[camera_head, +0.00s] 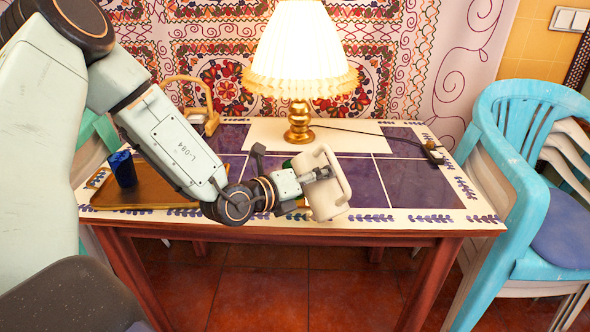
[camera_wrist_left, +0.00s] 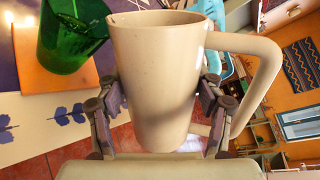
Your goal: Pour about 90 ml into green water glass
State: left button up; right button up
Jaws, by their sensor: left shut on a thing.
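My left gripper (camera_head: 318,174) is shut on a cream mug (camera_head: 326,200) with a large loop handle, held over the table's front part. In the left wrist view, the mug (camera_wrist_left: 155,85) sits between both fingers of my left gripper (camera_wrist_left: 160,100), with its handle to the right. It looks tilted in the head view; its contents are hidden. In the head view the glass is mostly hidden behind my gripper. My right gripper is out of view.
A lit lamp (camera_head: 300,60) with a brass base stands at the back of the table (camera_head: 405,183). A blue glass (camera_head: 122,168) stands on a brown tray (camera_head: 150,190) at the left. Stacked chairs (camera_head: 525,150) are at the right. The table's right side is mostly clear.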

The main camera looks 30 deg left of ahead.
pick_arm(q)
jog(key=shift+w+d+f+m, duration=0.1)
jog(key=shift+f+m, duration=0.15)
jog(key=shift+m, duration=0.35)
jog(key=shift+r+m, duration=0.2)
jog(key=shift+m, duration=0.1)
jog(key=shift+s+d+r+m+t+y, duration=0.1)
jog(key=shift+s+m+t+y, duration=0.15)
jog(key=shift+t, duration=0.25)
jog(key=shift+d+m, duration=0.1)
jog(key=shift+m, duration=0.15)
jog(key=shift+w+d, duration=0.15)
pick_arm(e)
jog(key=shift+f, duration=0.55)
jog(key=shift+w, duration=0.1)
pick_arm(q)
jog(key=shift+r, duration=0.1)
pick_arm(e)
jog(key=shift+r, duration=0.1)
